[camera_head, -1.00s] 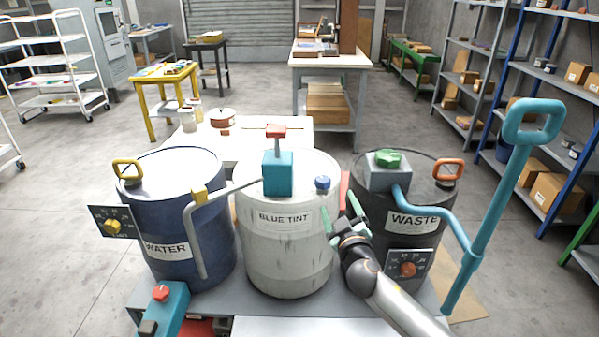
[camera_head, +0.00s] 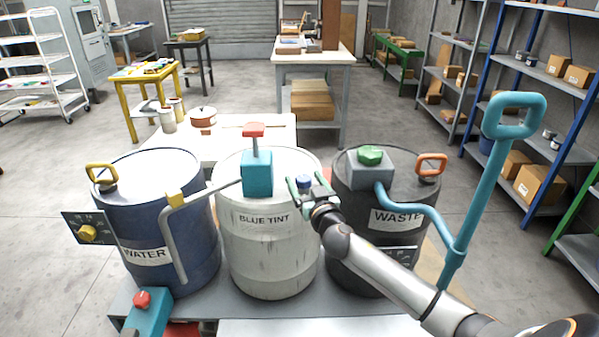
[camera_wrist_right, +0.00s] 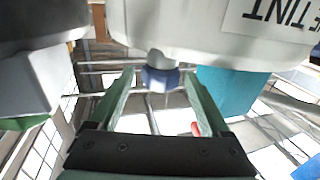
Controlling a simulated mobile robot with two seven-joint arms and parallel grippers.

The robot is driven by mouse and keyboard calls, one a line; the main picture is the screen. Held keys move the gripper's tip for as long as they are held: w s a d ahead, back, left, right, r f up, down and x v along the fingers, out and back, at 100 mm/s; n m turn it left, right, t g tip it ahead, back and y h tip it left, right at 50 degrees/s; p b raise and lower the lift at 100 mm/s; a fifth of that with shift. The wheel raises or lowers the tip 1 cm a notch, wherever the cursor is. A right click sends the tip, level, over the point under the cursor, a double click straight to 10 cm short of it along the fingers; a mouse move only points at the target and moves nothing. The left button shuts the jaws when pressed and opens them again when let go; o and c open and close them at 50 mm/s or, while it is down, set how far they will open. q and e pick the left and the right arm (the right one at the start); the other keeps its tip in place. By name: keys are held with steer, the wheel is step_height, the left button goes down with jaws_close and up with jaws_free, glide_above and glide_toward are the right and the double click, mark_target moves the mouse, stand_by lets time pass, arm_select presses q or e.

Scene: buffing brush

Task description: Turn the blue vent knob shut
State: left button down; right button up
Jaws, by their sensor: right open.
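The blue vent knob (camera_head: 304,180) stands on the top right of the white BLUE TINT drum (camera_head: 265,250). It also shows in the right wrist view (camera_wrist_right: 160,80), which sees the drum upside down. My right gripper (camera_head: 309,191) is open at the knob. In the wrist view its two green fingers (camera_wrist_right: 159,73) stand apart, one on each side of the knob, with gaps visible between. I cannot tell whether the fingertips reach fully around it. My left gripper is not in view.
The teal pump block (camera_head: 257,173) with a red top stands left of the knob. The black WASTE drum (camera_head: 385,240), with a grey box and green knob (camera_head: 370,155), is close on the right. A teal handle (camera_head: 488,180) rises farther right. The blue WATER drum (camera_head: 170,230) is left.

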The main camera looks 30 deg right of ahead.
mark_target(301, 175)
steer(key=shift+x, duration=2.15)
steer(key=shift+c, duration=0.2)
jaws_close()
